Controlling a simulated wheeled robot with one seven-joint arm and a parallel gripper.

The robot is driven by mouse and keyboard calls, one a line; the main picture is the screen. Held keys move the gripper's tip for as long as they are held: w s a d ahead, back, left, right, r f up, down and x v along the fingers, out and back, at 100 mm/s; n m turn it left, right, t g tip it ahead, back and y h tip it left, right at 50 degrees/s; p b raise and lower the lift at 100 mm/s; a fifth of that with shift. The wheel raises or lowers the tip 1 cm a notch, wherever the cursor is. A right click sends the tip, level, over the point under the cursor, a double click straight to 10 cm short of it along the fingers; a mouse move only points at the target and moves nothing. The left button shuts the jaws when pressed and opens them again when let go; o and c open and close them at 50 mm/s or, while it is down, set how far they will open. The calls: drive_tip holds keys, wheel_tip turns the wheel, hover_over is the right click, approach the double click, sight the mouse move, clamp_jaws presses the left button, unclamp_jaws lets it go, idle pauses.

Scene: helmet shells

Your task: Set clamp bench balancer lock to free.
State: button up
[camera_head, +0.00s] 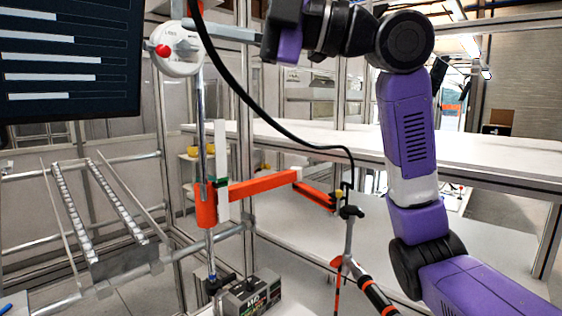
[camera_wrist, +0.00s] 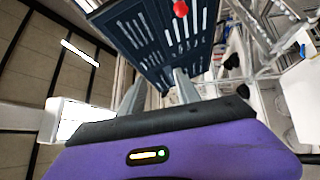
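The balancer (camera_head: 184,62) is a white round housing with small print, on an upright metal pole at the upper left of the head view. A red knob (camera_head: 163,50) sits on its left side. In the wrist view a red ball (camera_wrist: 181,8), apparently this knob, shows at the top edge, beyond the fingers. My gripper (camera_head: 190,25) reaches in from the right, its grey fingers close to the top of the housing; I cannot tell whether they touch it. In the wrist view the two fingers (camera_wrist: 158,88) stand apart with nothing between them.
An orange jointed arm (camera_head: 262,186) extends right from the pole. A black cable (camera_head: 245,105) hangs from above across the scene. A dark screen (camera_head: 70,60) is left of the balancer. A small control box (camera_head: 250,295) stands below. A white bench (camera_head: 470,150) lies behind.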

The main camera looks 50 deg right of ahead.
drive_tip(key=w+d+f+m+t+h, duration=0.3)
drive_tip(key=d+f+m+t+h, duration=0.45)
drive_tip(key=m, duration=0.75)
drive_tip(key=d+f+m+t+h, duration=0.1)
drive_tip(key=f+m+h, duration=0.4)
drive_tip(key=f, duration=0.5)
drive_tip(key=s+d+f+m+t+h, duration=0.1)
drive_tip(key=d+f+m+h, duration=0.2)
drive_tip(key=f+m+h, duration=0.2)
wheel_tip(320, 180, down, 5)
drive_tip(key=m, duration=0.3)
drive_tip(key=shift+s+d, duration=0.3)
drive_tip(key=shift+d, duration=0.1)
drive_tip(key=shift+h, duration=0.25)
